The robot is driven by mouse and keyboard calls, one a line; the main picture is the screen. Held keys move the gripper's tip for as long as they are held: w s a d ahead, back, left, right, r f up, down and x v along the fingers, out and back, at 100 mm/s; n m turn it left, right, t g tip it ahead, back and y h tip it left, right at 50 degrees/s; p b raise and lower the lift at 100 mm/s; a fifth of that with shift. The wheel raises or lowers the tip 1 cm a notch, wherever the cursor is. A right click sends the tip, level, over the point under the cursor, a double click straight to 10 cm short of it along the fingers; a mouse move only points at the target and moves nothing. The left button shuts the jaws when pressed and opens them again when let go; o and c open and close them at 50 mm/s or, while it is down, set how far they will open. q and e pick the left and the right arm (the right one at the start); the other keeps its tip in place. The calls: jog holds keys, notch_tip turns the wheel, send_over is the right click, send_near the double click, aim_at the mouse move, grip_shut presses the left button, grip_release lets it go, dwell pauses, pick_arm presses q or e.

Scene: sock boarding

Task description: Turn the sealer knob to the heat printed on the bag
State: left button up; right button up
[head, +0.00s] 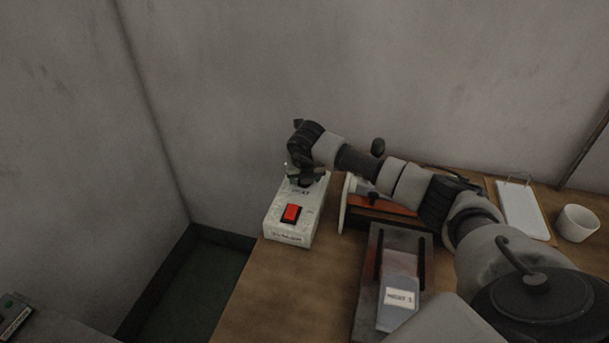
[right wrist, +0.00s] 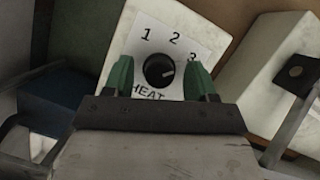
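The white sealer box (head: 275,228) stands at the left end of the wooden table with a red switch on top. In the right wrist view its dial plate (right wrist: 205,32) shows 1, 2, 3 and HEAT around a black knob (right wrist: 158,70). The knob's pale mark lies on its right side, roughly toward 3. My right gripper (right wrist: 163,78) is open, its green fingers apart on either side of the knob, not visibly touching it. In the head view this gripper (head: 306,174) hides the knob. My left gripper is out of view.
The bag lies on a dark grey tray (head: 366,300). An orange-and-white device (head: 347,205) stands right of the sealer, partly behind my right arm. A white board (head: 522,208) and white cup (head: 577,223) are at the right. Walls stand close behind.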

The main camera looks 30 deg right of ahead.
jog(key=b+v, duration=0.1)
jog(key=v, duration=0.9)
jog(key=shift+s+r, duration=0.15)
jog(key=shift+r, duration=0.25)
jog(key=shift+f, duration=0.1)
